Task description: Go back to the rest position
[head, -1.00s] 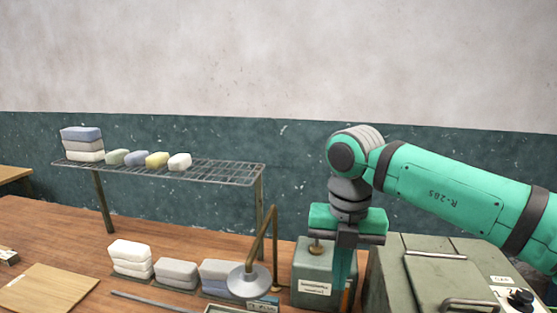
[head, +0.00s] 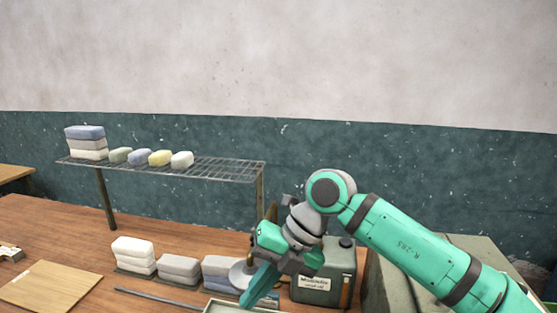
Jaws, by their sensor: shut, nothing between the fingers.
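My gripper (head: 252,294) is at the lower middle of the head view, at the end of my green arm. It points down and to the left, with its fingers together and nothing between them. I cannot tell whether the gripper touches anything.
A wire rack (head: 220,170) bears folded cloths and several soap-like blocks. Folded stacks (head: 133,255) stand on the wooden table (head: 60,235) below. A grey-green canister (head: 335,265) and a large olive case (head: 480,250) stand at right. A wooden board (head: 50,287) lies at left.

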